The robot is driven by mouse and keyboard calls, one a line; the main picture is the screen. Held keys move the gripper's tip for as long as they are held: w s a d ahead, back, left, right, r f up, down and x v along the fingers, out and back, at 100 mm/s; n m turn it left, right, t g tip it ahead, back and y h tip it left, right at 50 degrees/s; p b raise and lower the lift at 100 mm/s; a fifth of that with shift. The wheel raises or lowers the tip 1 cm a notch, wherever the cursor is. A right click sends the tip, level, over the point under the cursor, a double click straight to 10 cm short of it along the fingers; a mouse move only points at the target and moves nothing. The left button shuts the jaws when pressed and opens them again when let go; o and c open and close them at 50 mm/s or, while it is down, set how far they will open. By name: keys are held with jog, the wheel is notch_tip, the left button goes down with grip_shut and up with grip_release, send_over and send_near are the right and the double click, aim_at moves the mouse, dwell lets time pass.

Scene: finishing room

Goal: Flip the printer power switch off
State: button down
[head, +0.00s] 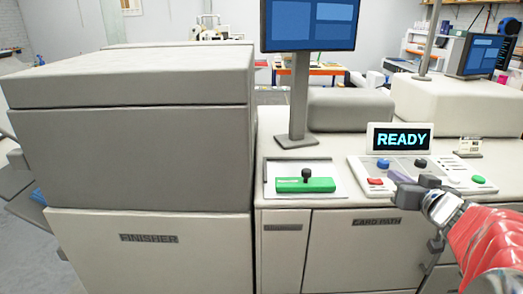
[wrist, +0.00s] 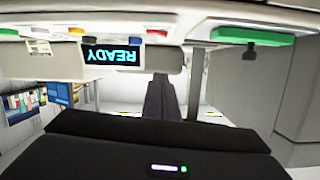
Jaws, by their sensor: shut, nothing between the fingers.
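The printer's control panel (head: 360,170) carries a READY display (head: 402,139), a red button (head: 375,182), a blue knob (head: 383,163), a black knob (head: 421,163) and a green button (head: 478,179). Left of it, a green block with a black-knobbed lever (head: 305,183) sits on a pale plate. I cannot tell which control is the power switch. My gripper (head: 399,181) is shut and empty, over the panel's front, and covers part of it. In the upside-down wrist view, my gripper (wrist: 160,88) points toward the panel, where the display (wrist: 111,55) and green block (wrist: 239,36) show.
A tall grey finisher unit (head: 150,150) stands at the left. A monitor on a post (head: 298,95) rises behind the green block. A pale raised housing (head: 455,105) lies behind the panel. A small card stand (head: 469,146) is right of the display.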

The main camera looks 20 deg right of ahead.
jog(key=shift+s+d+f+y, duration=0.2)
jog(key=shift+s+d+y, duration=0.1)
jog(key=shift+s, duration=0.15)
send_over(376, 189)
notch_tip(376, 189, down, 3)
jog(key=shift+d+r, duration=0.1)
jog(key=shift+d, duration=0.05)
notch_tip(376, 189, down, 2)
jog(key=shift+s+f, duration=0.1)
jog(key=shift+f, duration=0.05)
jog(key=shift+a+f, duration=0.2)
jog(key=shift+f, duration=0.45)
